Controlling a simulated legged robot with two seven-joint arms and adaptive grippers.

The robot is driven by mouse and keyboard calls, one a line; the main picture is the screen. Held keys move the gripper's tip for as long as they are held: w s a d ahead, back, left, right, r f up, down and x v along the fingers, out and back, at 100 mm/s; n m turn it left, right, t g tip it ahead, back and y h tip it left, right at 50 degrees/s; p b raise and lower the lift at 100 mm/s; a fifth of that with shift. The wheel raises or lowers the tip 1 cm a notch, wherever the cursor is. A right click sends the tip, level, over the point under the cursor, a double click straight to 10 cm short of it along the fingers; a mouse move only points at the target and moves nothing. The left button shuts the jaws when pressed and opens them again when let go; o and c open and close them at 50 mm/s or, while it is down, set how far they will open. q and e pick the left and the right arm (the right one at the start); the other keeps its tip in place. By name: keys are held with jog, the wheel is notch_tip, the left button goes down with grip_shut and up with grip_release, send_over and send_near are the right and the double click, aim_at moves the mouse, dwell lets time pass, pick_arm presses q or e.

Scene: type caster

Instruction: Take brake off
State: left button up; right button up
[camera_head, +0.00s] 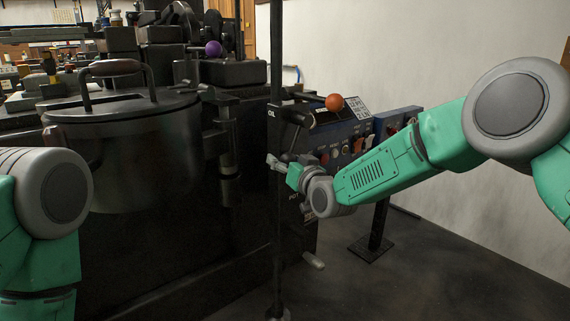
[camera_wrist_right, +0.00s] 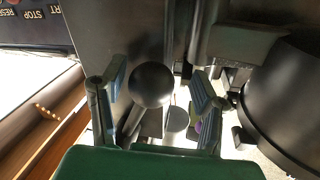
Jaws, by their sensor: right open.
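No part is labelled as the brake in these views. A black ball knob (camera_wrist_right: 151,85) on a short dark lever shows in the right wrist view, between the two fingers of my right gripper (camera_wrist_right: 158,74). The fingers are spread on either side of it, and I cannot tell whether they touch it. In the head view my right gripper (camera_head: 272,161) is at the machine's right side, by a dark upright post (camera_head: 277,220). A dark lever (camera_head: 297,116) lies just above it. Only my left arm shows at the left edge; its gripper is out of view.
The casting machine has a large black pot (camera_head: 130,150) with a handled lid. An orange ball knob (camera_head: 334,102) and a blue control panel (camera_head: 345,140) with buttons are beside my right forearm. A purple knob (camera_head: 213,48) stands farther back. The floor (camera_head: 400,275) at right is mostly clear.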

jog(key=shift+d, duration=0.6)
jog(key=c, duration=0.5)
jog(key=shift+d, duration=0.1)
grip_shut()
jog(key=shift+w+d+f+n, duration=0.25)
jog(key=shift+w+n, duration=0.1)
jog(key=shift+n, duration=0.25)
jog(key=o, duration=0.5)
grip_release()
jog(key=shift+a, duration=0.1)
jog(key=v, duration=1.2)
jog(key=shift+f, duration=0.15)
